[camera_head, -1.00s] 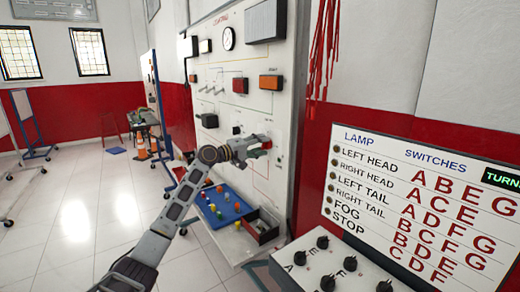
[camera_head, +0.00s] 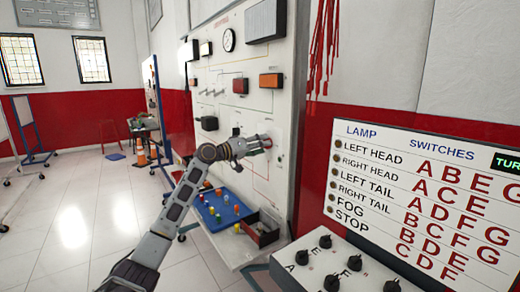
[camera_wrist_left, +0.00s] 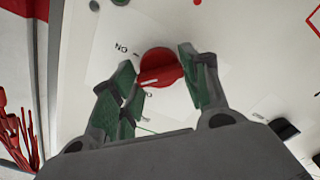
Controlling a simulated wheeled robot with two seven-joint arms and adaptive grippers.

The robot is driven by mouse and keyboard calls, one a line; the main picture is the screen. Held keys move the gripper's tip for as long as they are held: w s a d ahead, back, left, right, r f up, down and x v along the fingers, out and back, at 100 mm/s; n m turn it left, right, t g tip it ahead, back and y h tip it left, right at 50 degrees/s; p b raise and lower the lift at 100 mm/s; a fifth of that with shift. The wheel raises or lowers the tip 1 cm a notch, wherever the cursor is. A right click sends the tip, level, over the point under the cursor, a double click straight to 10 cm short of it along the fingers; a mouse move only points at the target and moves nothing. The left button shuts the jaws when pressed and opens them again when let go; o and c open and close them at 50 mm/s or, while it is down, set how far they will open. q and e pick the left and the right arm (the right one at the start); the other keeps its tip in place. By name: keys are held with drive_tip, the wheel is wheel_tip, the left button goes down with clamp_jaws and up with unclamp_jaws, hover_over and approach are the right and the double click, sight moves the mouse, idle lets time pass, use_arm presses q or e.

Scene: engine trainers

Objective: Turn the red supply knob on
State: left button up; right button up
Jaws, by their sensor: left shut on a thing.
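The red supply knob (camera_wrist_left: 158,68) is round, on the white board, with a pale mark on its face. In the left wrist view it sits between the green-padded fingers of my left gripper (camera_wrist_left: 160,85), which is shut on it. Printed letters beside it look like "NO". The fingers partly hide the knob's surroundings and its second label. In the head view my left gripper (camera_head: 262,143) is at the lower right part of the board, and the knob is a small red patch there. My right gripper is not in view.
The tall white training board (camera_head: 240,60) carries a gauge, lamps and boxes. Below it are a blue tray (camera_head: 222,210) with coloured pieces and an open dark box (camera_head: 264,228). A switch panel (camera_head: 340,270) and lamp sign (camera_head: 420,190) stand at right.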

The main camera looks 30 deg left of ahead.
use_arm(q)
drive_tip(key=shift+d+f+m+b, duration=0.1)
drive_tip(key=shift+m+b, duration=1.1)
drive_tip(key=shift+m, duration=1.05)
drive_tip(key=shift+f+m+b, duration=0.1)
drive_tip(key=shift+m+b, duration=1.1)
drive_tip(key=shift+m, duration=1.05)
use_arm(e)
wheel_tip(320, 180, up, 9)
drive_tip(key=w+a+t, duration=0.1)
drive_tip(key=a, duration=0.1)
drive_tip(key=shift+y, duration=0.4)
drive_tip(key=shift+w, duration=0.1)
use_arm(q)
drive_tip(key=o, duration=1)
drive_tip(key=shift+r, duration=0.1)
drive_tip(key=shift+s, duration=0.1)
drive_tip(key=v, duration=1.2)
